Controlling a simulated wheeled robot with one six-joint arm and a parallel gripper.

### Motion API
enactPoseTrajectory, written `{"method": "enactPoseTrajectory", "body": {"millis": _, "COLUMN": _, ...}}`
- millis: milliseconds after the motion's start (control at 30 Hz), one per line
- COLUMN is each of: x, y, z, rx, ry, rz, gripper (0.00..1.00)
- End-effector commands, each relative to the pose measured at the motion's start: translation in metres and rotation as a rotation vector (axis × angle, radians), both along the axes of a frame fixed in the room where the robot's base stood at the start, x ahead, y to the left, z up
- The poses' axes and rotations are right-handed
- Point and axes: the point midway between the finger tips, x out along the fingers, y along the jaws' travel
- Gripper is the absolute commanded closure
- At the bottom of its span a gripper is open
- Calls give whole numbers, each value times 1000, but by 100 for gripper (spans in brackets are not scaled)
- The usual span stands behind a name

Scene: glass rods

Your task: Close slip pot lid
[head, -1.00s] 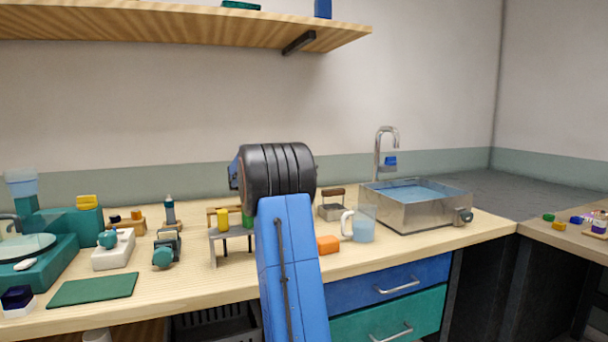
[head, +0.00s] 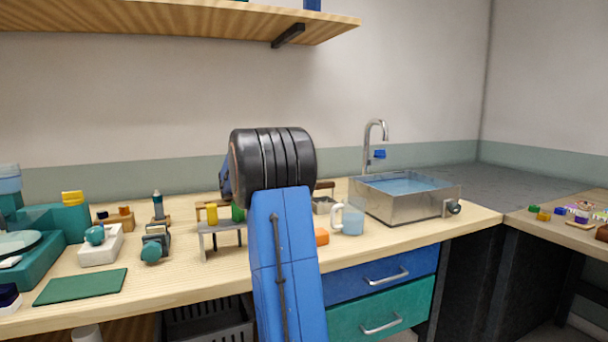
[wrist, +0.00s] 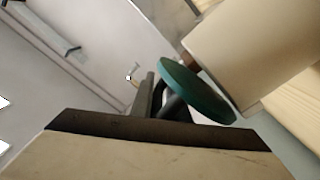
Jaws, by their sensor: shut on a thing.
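In the wrist view, a teal-green round lid (wrist: 193,88) is seen tilted, nearly edge-on, with a dark handle on its near side. My gripper (wrist: 160,98) is shut at that handle; its dark fingers partly hide the contact. A beige block-like body (wrist: 255,45) lies just beyond the lid at the upper right; I cannot tell whether it is the slip pot. In the head view my blue arm and black joint hide my gripper and the lid. I cannot make out the slip pot for sure there.
The wooden counter (head: 190,290) carries a sink basin (head: 405,203), a clear pitcher (head: 350,218), an orange block (head: 321,237), a small grey stand (head: 220,228) and a green mat (head: 80,287). A wooden shelf (head: 170,20) hangs above.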

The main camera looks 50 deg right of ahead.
Motion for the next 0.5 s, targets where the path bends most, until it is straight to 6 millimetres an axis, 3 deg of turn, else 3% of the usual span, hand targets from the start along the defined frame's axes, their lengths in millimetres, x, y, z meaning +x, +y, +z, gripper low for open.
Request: {"method": "enactPoseTrajectory", "body": {"millis": 500, "x": -7, "y": 3, "z": -3, "rx": -41, "ry": -65, "rz": -8, "gripper": 100}}
